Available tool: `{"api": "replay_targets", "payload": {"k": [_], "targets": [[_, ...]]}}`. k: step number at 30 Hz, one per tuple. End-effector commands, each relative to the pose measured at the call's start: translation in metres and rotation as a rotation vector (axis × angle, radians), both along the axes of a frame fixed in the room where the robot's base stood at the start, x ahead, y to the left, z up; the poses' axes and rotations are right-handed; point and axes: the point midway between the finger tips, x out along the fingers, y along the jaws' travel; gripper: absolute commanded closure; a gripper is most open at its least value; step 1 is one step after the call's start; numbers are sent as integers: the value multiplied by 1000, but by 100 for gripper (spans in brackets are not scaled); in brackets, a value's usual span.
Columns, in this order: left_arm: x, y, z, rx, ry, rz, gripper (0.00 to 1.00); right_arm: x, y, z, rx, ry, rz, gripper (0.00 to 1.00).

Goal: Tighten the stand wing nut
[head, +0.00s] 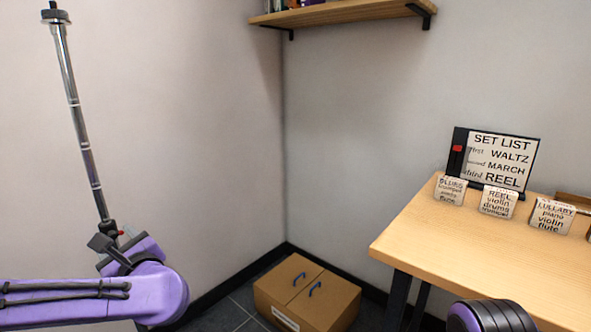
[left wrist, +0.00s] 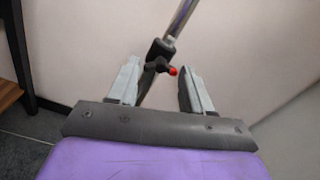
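The stand is a slim chrome pole (head: 80,130) with a dark joint low down; it also shows in the left wrist view (left wrist: 182,18). The wing nut (left wrist: 158,67) is dark with a red tip and sits at this joint; only its small red tip (head: 121,232) stands out in the head view. My left gripper (left wrist: 159,64) is open, with its two grey fingers apart on either side of the wing nut in the picture. I cannot tell whether they touch it or how far beyond them it lies. The stand's lower part is hidden by my left arm. My right gripper is out of view.
A wooden table (head: 420,240) at the right holds a set list board (head: 497,160) and several small cards. A closed cardboard box (head: 305,295) sits on the floor in the corner. A wall shelf (head: 345,13) is above. Walls stand close behind the stand.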

Motion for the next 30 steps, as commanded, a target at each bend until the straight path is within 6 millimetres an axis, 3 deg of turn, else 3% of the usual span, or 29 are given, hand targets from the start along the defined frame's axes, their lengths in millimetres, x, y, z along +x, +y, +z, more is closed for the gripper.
{"api": "replay_targets", "payload": {"k": [2,16,30], "targets": [[0,0,0,-1,-2,0,28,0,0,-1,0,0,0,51],[0,-1,0,-2,-5,0,28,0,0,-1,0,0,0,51],[-34,-41,0,-1,-7,-3,28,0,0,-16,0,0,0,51]]}}
